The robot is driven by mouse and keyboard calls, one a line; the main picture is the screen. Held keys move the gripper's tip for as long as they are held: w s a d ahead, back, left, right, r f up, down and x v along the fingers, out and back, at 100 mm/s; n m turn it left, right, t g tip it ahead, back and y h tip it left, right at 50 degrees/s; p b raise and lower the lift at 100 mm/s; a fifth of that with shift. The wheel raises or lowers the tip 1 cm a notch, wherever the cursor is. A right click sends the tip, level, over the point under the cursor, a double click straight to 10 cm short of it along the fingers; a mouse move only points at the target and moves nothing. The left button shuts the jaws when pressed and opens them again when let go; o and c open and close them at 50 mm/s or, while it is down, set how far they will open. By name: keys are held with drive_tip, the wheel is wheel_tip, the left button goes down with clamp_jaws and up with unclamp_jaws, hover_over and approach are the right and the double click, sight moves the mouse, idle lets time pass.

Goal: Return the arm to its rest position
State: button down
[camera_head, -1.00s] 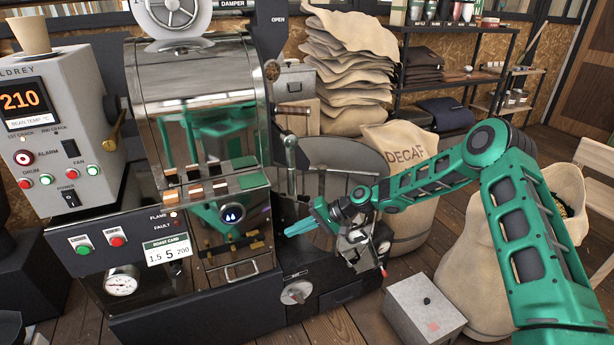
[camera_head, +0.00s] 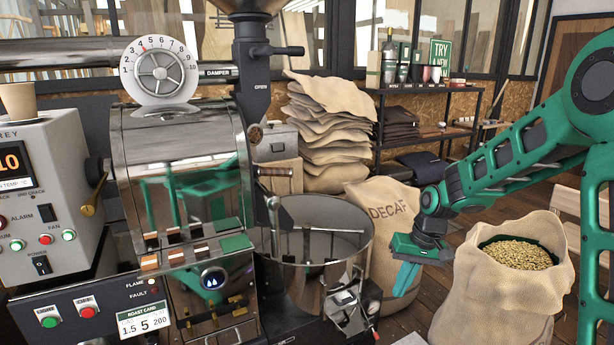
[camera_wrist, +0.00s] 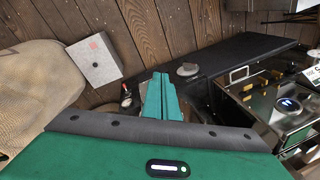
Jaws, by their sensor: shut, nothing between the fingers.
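My gripper (camera_head: 405,279) hangs at the end of my green arm, right of the roaster's round cooling tray (camera_head: 345,215) and in front of the DECAF sack (camera_head: 383,205). Its teal fingers are together and point down. In the wrist view the fingers (camera_wrist: 161,98) lie side by side with nothing between them. They are apart from the roaster and the sacks.
The roaster (camera_head: 180,170) with its control panel stands at left. An open sack of pale beans (camera_head: 490,300) stands below my arm at right. A grey box (camera_wrist: 95,60) sits on the wooden floor. Stacked sacks (camera_head: 325,130) and a shelf (camera_head: 425,90) are behind.

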drive_tip(key=s+d+r+m+h, duration=0.25)
drive_tip(key=s+d+r, duration=0.55)
drive_tip(key=s+d, duration=0.5)
drive_tip(key=s+d+r+m, duration=0.1)
drive_tip(key=s+m, duration=0.1)
drive_tip(key=s, duration=0.8)
drive_tip(key=s+d+r+m, duration=0.1)
drive_tip(key=s+d, duration=0.1)
drive_tip(key=s, duration=0.8)
drive_tip(key=shift+s+d+r+m, duration=0.25)
drive_tip(key=shift+s+d+m, duration=0.05)
drive_tip(key=shift+s+m, duration=0.05)
drive_tip(key=shift+w+f+g, duration=0.25)
drive_tip(key=shift+w+g, duration=0.05)
drive_tip(key=shift+w, duration=0.4)
